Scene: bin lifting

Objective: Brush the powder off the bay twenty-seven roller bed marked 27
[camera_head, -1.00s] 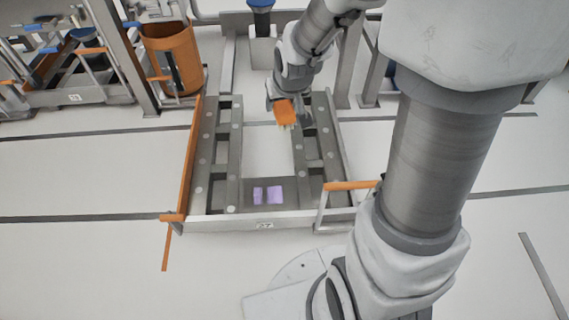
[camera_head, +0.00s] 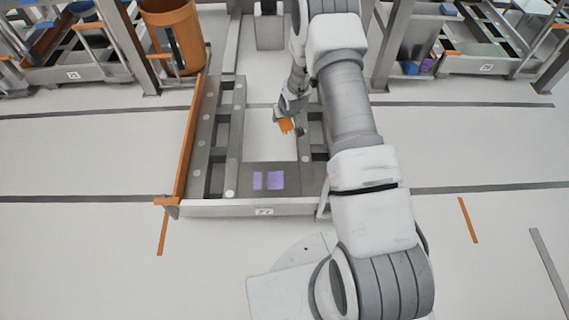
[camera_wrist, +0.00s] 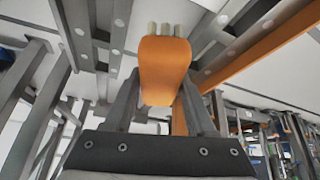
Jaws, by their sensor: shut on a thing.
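The roller bed (camera_head: 232,150) lies on the floor, with a plate marked 27 (camera_head: 264,212) on its front edge. Two purple powder patches, a narrow left one (camera_head: 257,180) and a wider right one (camera_head: 277,179), lie on the grey plate at its front end. My gripper (camera_head: 289,112) is shut on an orange brush (camera_head: 286,125) above the bed's middle, behind the patches and apart from them. In the wrist view the orange brush (camera_wrist: 165,66) sits between the fingers, pale bristles at its far end. The powder cannot be made out there. My arm hides the bed's right side.
An orange rail (camera_head: 190,140) runs along the bed's left side. An orange bin (camera_head: 175,38) stands behind it at the left. Other bays with grey frames (camera_head: 75,72) line the back. The floor in front (camera_head: 90,255) is mostly clear.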

